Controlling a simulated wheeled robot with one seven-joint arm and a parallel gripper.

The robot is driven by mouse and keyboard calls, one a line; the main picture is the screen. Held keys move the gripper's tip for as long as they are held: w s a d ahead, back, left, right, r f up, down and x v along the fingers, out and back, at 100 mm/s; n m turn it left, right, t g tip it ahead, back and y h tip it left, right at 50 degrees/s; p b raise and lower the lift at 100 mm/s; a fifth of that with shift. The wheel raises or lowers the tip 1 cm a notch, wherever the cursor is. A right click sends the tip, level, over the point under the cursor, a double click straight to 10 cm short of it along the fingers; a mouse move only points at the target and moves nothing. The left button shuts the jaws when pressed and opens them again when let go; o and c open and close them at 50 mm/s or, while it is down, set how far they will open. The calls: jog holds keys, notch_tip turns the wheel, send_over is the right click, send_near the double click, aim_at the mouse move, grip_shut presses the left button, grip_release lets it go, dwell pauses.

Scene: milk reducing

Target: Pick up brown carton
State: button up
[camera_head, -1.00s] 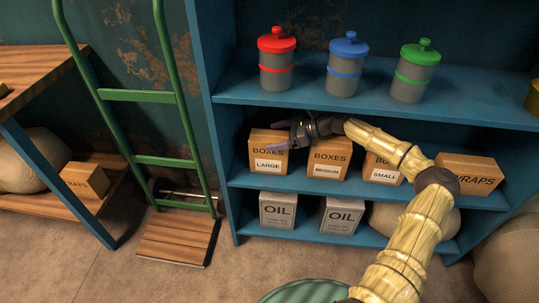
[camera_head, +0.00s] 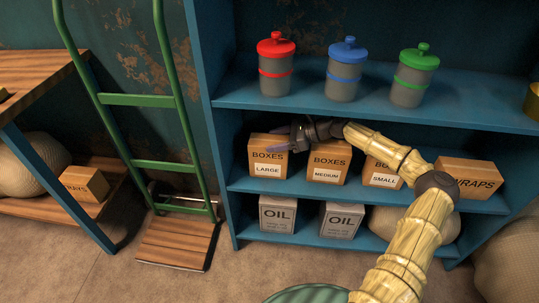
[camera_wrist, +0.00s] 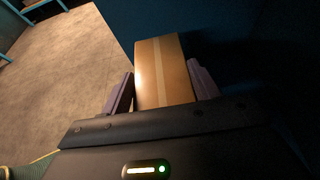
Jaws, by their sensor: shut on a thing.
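A brown carton labelled "BOXES LARGE" (camera_head: 267,160) is upright at the left end of the blue shelf unit's middle shelf. My gripper (camera_head: 284,146) is at its upper right part, with the fingers reaching across its front and the far finger hidden. In the wrist view, my gripper (camera_wrist: 163,80) has a purple-grey finger on each side of the brown carton (camera_wrist: 162,66), shut on it. A pale tape strip runs along the carton. I cannot tell whether it is clear of the shelf.
Cartons labelled medium (camera_head: 326,168), small (camera_head: 384,172) and wraps (camera_head: 470,177) stand to the right. Red (camera_head: 275,68), blue (camera_head: 342,75) and green (camera_head: 412,80) lidded canisters are above. Oil boxes (camera_head: 277,214) are below. A green hand truck (camera_head: 180,235) stands left.

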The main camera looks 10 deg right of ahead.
jog(key=shift+r, duration=0.15)
jog(key=shift+r, duration=0.25)
notch_tip(320, 180, up, 3)
jog(key=shift+s+a+r+p, duration=0.1)
jog(key=shift+s+p, duration=0.05)
jog(key=shift+p, duration=0.85)
jog(key=s+a+p, duration=0.1)
jog(key=s+a, duration=0.3)
jog(key=s, duration=0.4)
jog(key=s+a+p, duration=0.2)
jog(key=s+a, duration=0.2)
jog(key=s, duration=0.3)
jog(key=shift+s+f, duration=0.25)
jog(key=shift+s, duration=0.1)
